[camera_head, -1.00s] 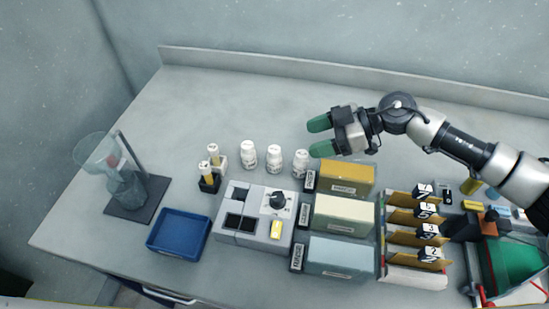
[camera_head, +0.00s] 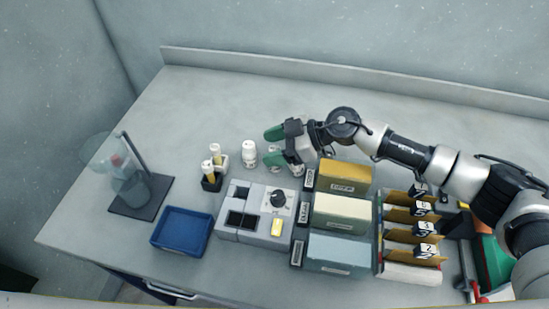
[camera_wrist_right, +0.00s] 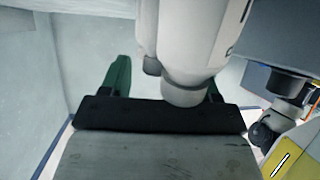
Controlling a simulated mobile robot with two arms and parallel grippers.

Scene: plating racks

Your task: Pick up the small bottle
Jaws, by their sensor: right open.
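Small white bottles with white caps stand in a row on the counter. The left bottle (camera_head: 249,154) is in full view in the head view. Another bottle (camera_head: 273,158) shows partly at the green fingers; a third, to its right, is mostly hidden by the gripper. My right gripper (camera_head: 277,151) is open, fingers pointing left, over or beside these bottles; I cannot tell whether it touches one. In the right wrist view, its green fingers (camera_wrist_right: 165,88) are spread apart; a large pale rounded form between them cannot be identified. My left gripper is not in view.
A grey device (camera_head: 240,222) with a knob sits in front, beside a blue tray (camera_head: 181,232). Boxes (camera_head: 345,180) and a rack (camera_head: 410,272) lie right. The counter behind is clear.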

